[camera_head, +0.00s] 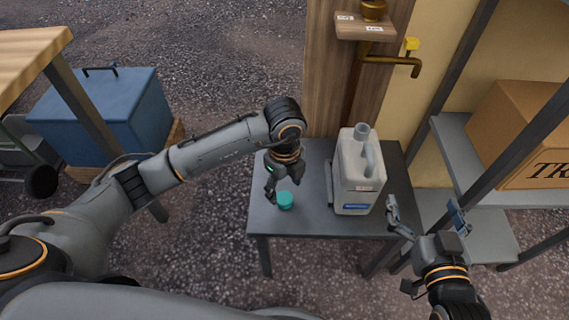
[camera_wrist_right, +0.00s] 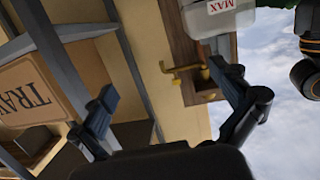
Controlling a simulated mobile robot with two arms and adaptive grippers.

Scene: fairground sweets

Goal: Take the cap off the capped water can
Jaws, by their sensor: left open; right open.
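The water can (camera_head: 355,185), pale grey-white with a blue label, stands upright on the dark table; its neck (camera_head: 362,131) shows no cap. A teal cap (camera_head: 286,201) is at the table's left part, apart from the can. My left gripper (camera_head: 274,188) is open beside the cap; whether a finger touches it I cannot tell. My right gripper (camera_head: 425,211) is open and empty, right of the can and apart from it. In the right wrist view, part of the can (camera_wrist_right: 228,20) with a MAX label shows beyond one finger of this gripper (camera_wrist_right: 165,95).
The small table (camera_head: 300,226) has bare room around the cap. A brass tap (camera_head: 390,61) with a yellow handle sticks out behind the can. A metal shelf with a cardboard box (camera_head: 515,125) stands at right. A blue cool box (camera_head: 100,110) is at far left.

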